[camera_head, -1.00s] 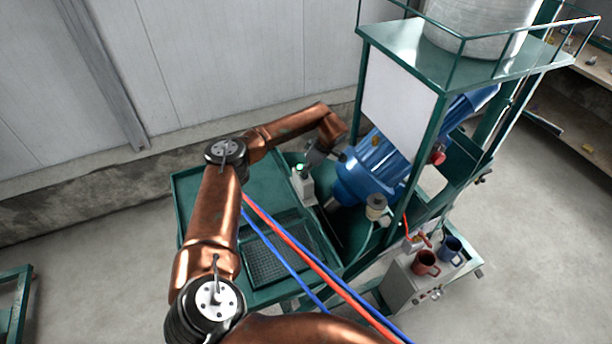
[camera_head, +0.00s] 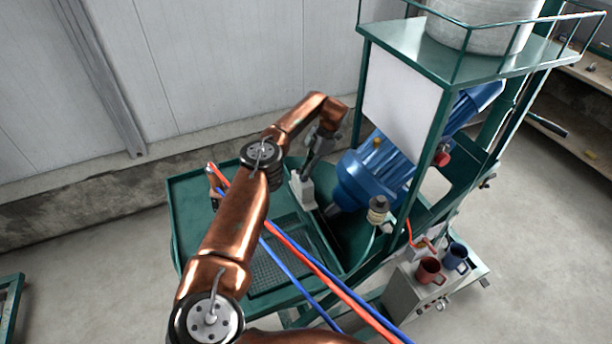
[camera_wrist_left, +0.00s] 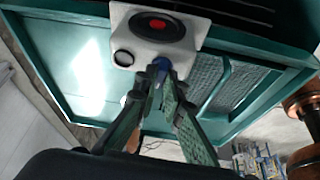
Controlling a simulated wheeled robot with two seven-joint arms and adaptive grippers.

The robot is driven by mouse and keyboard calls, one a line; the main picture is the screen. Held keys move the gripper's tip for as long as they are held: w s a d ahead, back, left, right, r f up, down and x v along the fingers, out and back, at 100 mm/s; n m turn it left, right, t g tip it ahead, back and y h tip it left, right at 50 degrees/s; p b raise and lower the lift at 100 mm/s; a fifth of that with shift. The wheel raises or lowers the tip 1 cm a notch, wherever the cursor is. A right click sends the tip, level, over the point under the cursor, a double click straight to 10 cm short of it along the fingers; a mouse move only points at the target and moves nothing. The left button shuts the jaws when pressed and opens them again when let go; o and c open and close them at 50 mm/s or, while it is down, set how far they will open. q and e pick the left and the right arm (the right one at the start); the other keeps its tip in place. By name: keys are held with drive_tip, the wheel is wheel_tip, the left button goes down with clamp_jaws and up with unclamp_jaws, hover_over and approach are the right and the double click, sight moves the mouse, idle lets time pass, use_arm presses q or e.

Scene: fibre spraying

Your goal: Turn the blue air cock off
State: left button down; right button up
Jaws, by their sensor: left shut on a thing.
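The blue air cock (camera_wrist_left: 160,66) shows as a small blue knob on the near side of a white box in the left wrist view. My left gripper (camera_wrist_left: 163,82) has its fingertips closed together at this knob and is shut on it. The cock cannot be made out there. My right gripper is not in view.
The green bench (camera_head: 190,210) has a sunken mesh tray (camera_head: 262,275). A blue motor (camera_head: 368,180) stands close right of the white box. Red and blue hoses (camera_head: 300,257) cross below my arm.

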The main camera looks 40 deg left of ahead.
use_arm(q)
drive_tip(key=shift+w+a+r+n+h+b, duration=0.2)
drive_tip(key=shift+r+n+h+b, duration=0.15)
drive_tip(key=shift+n, duration=0.35)
drive_tip(key=c, duration=2)
unclamp_jaws()
drive_tip(key=shift+s+d+f, duration=0.1)
drive_tip(key=shift+f, duration=0.15)
drive_tip(key=shift+c, duration=0.2)
wheel_tip(320, 180, up, 10)
